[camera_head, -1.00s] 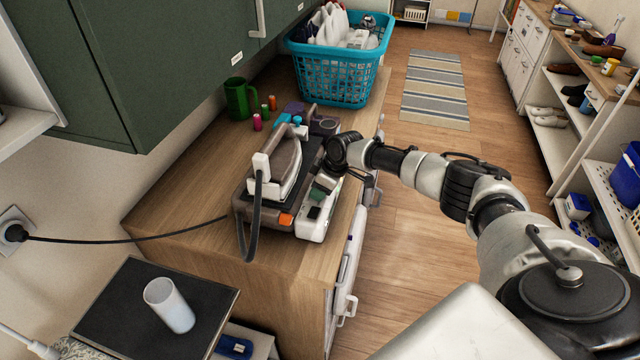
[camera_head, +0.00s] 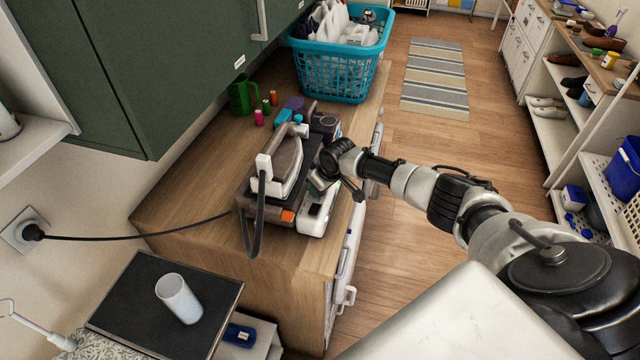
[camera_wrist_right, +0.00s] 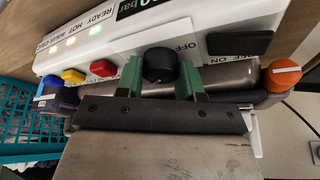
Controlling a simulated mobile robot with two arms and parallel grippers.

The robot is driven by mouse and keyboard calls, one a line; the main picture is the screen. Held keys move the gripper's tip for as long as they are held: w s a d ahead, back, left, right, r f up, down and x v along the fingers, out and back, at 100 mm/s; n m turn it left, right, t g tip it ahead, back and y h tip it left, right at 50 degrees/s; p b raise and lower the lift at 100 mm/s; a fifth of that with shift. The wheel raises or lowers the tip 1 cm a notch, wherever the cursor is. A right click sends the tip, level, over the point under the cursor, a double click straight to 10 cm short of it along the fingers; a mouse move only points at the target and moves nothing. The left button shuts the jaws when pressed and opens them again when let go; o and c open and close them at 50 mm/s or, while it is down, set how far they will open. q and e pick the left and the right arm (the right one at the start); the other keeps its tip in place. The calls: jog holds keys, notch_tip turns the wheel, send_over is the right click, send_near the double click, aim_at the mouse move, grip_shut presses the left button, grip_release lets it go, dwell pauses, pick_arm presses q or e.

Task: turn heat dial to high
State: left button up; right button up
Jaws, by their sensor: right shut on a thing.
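The steam iron station (camera_head: 314,222) stands on the wooden counter with a white control panel along its right side. In the right wrist view the panel (camera_wrist_right: 95,45) has lit lamps and an "OFF" mark beside a black dial (camera_wrist_right: 160,62). My right gripper (camera_wrist_right: 160,80) has green fingertips on both sides of this dial and is shut on it. The dial's pointer is not readable. In the head view my right gripper (camera_head: 322,182) is at the panel and the dial is hidden. My left gripper is not in view.
An iron (camera_head: 282,165) rests on the station, its cord hanging at the front. An orange knob (camera_wrist_right: 283,74) and coloured buttons (camera_wrist_right: 72,76) flank the gripper. A teal basket (camera_head: 340,75), green mug (camera_head: 241,97) and spools stand behind.

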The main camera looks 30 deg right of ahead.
jog(key=shift+w+d+r, duration=0.1)
jog(key=shift+r, duration=0.05)
jog(key=o, duration=0.8)
jog(key=shift+o, duration=0.5)
